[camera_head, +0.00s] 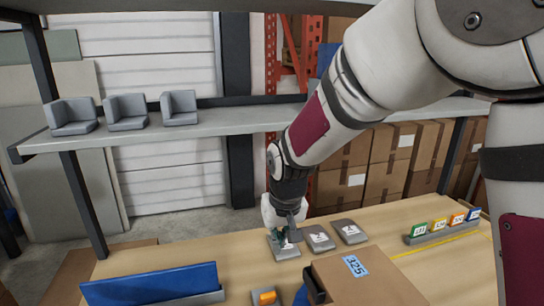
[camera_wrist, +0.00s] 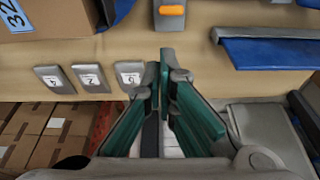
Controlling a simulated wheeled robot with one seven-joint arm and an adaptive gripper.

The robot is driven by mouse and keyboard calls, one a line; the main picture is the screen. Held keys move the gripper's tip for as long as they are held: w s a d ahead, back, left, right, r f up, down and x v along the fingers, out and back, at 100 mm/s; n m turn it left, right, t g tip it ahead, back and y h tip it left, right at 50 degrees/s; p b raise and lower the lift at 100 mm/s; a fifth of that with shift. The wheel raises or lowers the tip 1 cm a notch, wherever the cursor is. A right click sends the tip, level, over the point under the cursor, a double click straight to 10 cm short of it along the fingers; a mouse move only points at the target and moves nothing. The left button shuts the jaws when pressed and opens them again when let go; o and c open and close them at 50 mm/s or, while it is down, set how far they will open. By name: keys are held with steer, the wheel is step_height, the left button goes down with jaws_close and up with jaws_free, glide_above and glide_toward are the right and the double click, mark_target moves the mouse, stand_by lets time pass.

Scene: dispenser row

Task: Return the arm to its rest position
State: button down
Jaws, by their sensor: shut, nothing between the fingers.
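My arm reaches in from the upper right of the head view and angles down to the wooden table (camera_head: 200,248). My gripper (camera_head: 288,236) hangs low over the leftmost of three grey labelled pads (camera_head: 284,251) and partly covers it. I cannot tell whether it touches the pad. In the wrist view, my gripper (camera_wrist: 166,72) has green fingers, shut and empty. The other two pads, a middle one (camera_head: 319,238) and a right one (camera_head: 349,231), lie to the right. The pads also show in the wrist view, with one pad (camera_wrist: 130,74) just left of the fingertips.
A cardboard box (camera_head: 370,280) with a blue label stands at the front. A blue panel (camera_head: 150,284) lies front left, beside a grey base with an orange part (camera_head: 266,296). Coloured tags (camera_head: 440,224) stand at right. A shelf (camera_head: 220,120) with grey holders (camera_head: 126,112) spans behind my arm.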

steer(key=s+d+r+m+t, duration=0.1)
steer(key=s+d+r+t, duration=0.1)
steer(key=s+d+r, duration=0.9)
steer(key=s+d+r+m, duration=0.1)
steer(key=s+d+r, duration=0.1)
steer(key=s, duration=0.4)
steer(key=s+d+r, duration=0.2)
steer(key=s+d, duration=0.2)
steer(key=s, duration=0.3)
steer(key=shift+s+d+m+t+h, duration=0.2)
steer(key=shift+s+m+t+h, duration=0.05)
steer(key=shift+m+t+h, duration=0.15)
